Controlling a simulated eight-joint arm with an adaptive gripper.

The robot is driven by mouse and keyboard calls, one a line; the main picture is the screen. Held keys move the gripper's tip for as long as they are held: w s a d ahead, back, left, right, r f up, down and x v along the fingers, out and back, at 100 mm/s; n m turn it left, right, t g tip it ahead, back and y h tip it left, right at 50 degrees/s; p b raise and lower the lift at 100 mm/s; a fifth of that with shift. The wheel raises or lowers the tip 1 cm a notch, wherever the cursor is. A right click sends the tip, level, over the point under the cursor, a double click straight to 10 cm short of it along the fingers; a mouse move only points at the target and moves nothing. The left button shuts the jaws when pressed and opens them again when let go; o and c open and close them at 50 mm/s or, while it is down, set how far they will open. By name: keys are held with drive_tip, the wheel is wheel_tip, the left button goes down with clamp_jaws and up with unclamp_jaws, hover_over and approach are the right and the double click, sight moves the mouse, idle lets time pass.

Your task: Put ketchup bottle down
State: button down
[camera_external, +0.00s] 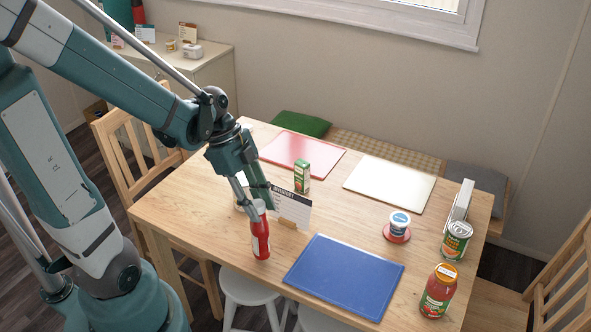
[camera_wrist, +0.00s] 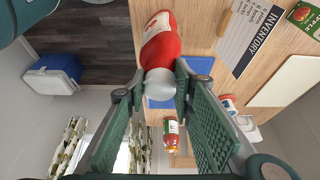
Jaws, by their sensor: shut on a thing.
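The ketchup bottle (camera_external: 261,240) is red with a pale label and a whitish cap. It is upright near the front edge of the wooden table (camera_external: 190,215). My gripper (camera_external: 258,204) comes down from the upper left and is shut on the bottle's top end. In the wrist view the bottle (camera_wrist: 160,45) shows beyond the fingertips (camera_wrist: 158,88), its pale cap between them. I cannot tell whether the bottle's base touches the tabletop.
An inventory card (camera_external: 290,207) stands close behind the bottle, with a green carton (camera_external: 302,177) beyond. A blue mat (camera_external: 345,276) lies to the right. A sauce jar (camera_external: 438,292), a can (camera_external: 456,240) and a small tub (camera_external: 399,223) stand farther right. White stools (camera_external: 250,289) sit below the front edge.

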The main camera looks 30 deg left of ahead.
drive_tip(key=shift+f+b, duration=0.3)
drive_tip(key=shift+f, duration=1)
drive_tip(key=c, duration=2)
unclamp_jaws()
drive_tip(key=shift+o, duration=0.2)
drive_tip(key=p+v, duration=0.3)
drive_tip(key=v, duration=0.9)
drive_tip(key=shift+a, duration=0.1)
